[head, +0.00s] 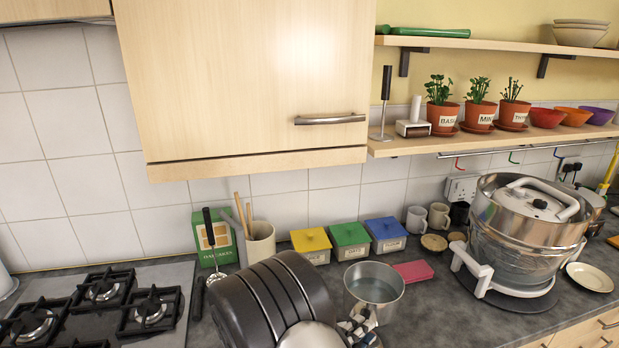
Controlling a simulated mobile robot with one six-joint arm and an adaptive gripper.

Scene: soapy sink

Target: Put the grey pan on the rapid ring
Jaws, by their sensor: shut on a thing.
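The grey pan (385,303) is upright at the worktop's front middle, with its open top showing a grey inside. My gripper (358,324) is at the pan's near left side and is shut on it; the exact contact and the fingertips are partly hidden. I cannot tell whether the pan's base touches the worktop. The hob (175,277) is at the lower left, with black pan supports over several burners. A large burner (33,325) shows at the left edge, but I cannot tell for sure which one is the rapid ring. The supports in view are empty.
Yellow (310,240), green (350,237) and blue (384,231) tins stand behind the pan, near a pink block (413,271). A utensil pot (260,243) and green box (214,244) stand right of the hob. A large steamer (525,235) stands right.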

